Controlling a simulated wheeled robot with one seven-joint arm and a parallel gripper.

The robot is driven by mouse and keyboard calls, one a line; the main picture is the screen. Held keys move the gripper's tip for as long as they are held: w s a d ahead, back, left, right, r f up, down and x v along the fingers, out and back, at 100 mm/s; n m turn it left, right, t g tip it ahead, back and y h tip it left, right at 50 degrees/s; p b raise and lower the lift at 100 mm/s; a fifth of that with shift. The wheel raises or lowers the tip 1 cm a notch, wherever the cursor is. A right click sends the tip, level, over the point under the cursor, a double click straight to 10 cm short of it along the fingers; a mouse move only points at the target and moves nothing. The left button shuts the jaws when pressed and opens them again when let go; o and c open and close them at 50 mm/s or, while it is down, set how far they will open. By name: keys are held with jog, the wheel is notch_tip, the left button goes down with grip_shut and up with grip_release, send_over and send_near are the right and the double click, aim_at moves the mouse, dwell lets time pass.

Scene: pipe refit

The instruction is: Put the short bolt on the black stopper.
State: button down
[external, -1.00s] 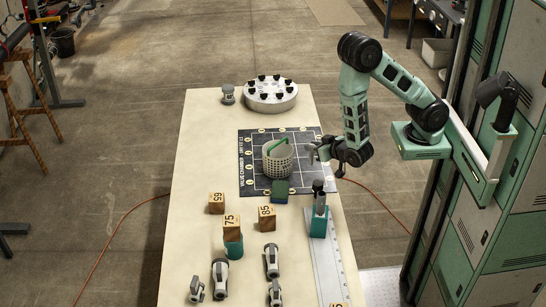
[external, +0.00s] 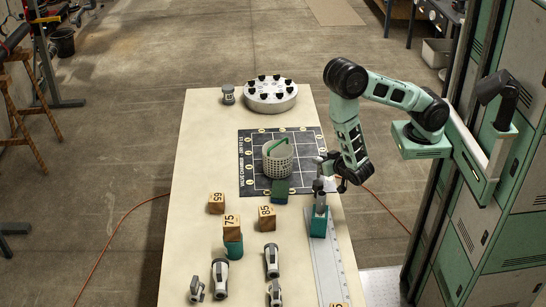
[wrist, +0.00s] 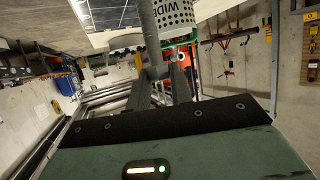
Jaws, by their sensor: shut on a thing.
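My gripper (external: 323,172) is at the right edge of the table, just above and right of an upright piece with a dark top (external: 318,186) standing at a teal block (external: 318,228). The dark top may be the black stopper; I cannot tell for sure. In the wrist view my gripper (wrist: 160,84) is shut on a grey rod-like piece (wrist: 149,35), which looks like the short bolt. Its held end is hidden between the fingers. In the external view the held piece is small, and whether it touches the dark top is unclear.
A pale perforated basket (external: 278,161) with a green handle stands on the black grid mat (external: 251,180), left of my gripper. Numbered wooden blocks (external: 267,218) and grey fittings (external: 271,262) are nearer. A round grey holder with black knobs (external: 270,101) is at the back.

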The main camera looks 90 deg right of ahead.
jog(key=shift+f, duration=1.15)
jog(key=shift+f, duration=0.15)
jog(key=c, duration=1.3)
grip_release()
jog(key=shift+o, duration=0.2)
jog(key=shift+r, duration=0.2)
jog(key=b+v, duration=0.2)
jog(key=v, duration=1)
jog(key=shift+b, duration=0.35)
